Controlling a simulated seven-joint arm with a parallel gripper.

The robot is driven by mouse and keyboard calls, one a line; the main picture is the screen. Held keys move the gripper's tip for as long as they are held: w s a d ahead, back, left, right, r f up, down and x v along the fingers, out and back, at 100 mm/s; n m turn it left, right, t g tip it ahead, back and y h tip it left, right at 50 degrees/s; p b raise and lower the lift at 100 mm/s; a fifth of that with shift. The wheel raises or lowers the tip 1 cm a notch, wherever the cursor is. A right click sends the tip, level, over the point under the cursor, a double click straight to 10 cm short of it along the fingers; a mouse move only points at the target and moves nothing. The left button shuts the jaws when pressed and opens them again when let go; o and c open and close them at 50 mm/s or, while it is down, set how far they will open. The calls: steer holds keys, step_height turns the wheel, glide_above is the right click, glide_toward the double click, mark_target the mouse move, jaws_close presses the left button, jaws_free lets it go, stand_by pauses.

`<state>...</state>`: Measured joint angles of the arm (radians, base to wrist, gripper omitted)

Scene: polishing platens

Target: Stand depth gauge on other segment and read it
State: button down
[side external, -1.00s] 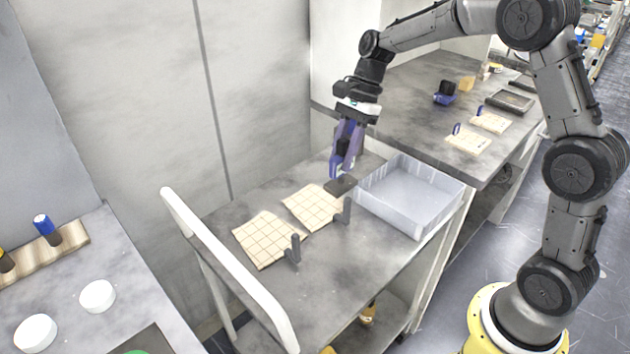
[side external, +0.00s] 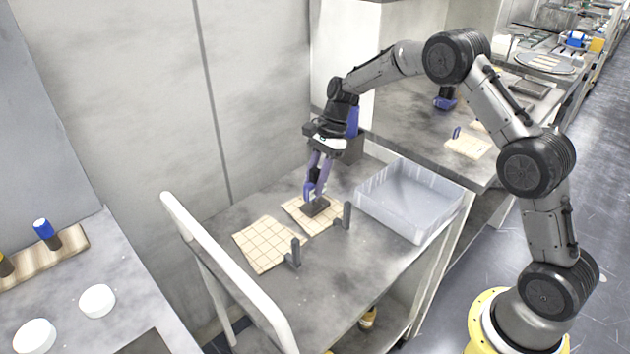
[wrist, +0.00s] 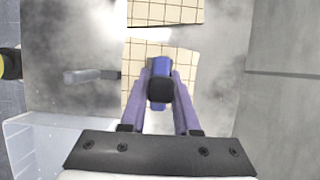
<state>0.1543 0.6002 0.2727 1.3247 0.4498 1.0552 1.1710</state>
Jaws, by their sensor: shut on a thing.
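Two tan, grid-scored segments lie on the grey cart top. The near one (side external: 265,246) is bare; the far one (side external: 293,212) is under my gripper (side external: 312,192). In the wrist view, part of the segment below my gripper (wrist: 133,62) and part of the other one (wrist: 165,12) show. My gripper is shut on the depth gauge, which has a dark flat base (side external: 318,208) and shows blue and black between the fingers in the wrist view (wrist: 160,68). The base is at the far segment's right part, on or just above it; I cannot tell which. Its reading is not visible.
A clear plastic bin (side external: 410,200) stands right of the segments on the cart. Dark upright brackets (side external: 295,252) (side external: 346,215) stand beside each segment. A white handle rail (side external: 225,265) runs along the left edge. Another bench (side external: 395,120) is behind.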

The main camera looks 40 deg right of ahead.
steer(key=c, duration=0.6)
jaws_free()
steer(key=shift+f, duration=0.1)
steer(key=shift+c, duration=0.2)
steer(key=v, duration=1.1)
steer(key=s+a+r+n+t+h, duration=0.1)
steer(key=s+a+r+n+h, duration=0.1)
steer(key=s+r+n, duration=0.5)
steer(key=s+a+n+t+h, duration=0.1)
steer(key=s+n, duration=0.4)
steer(key=s, duration=0.8)
steer(key=s+n+t+h, duration=0.1)
steer(key=s+n+t, duration=0.2)
steer(key=s, duration=1.1)
steer(key=n, duration=0.3)
steer(key=shift+s+a+r+t+h, duration=0.2)
steer(key=shift+s+a+t+h, duration=0.1)
steer(key=shift+a, duration=0.1)
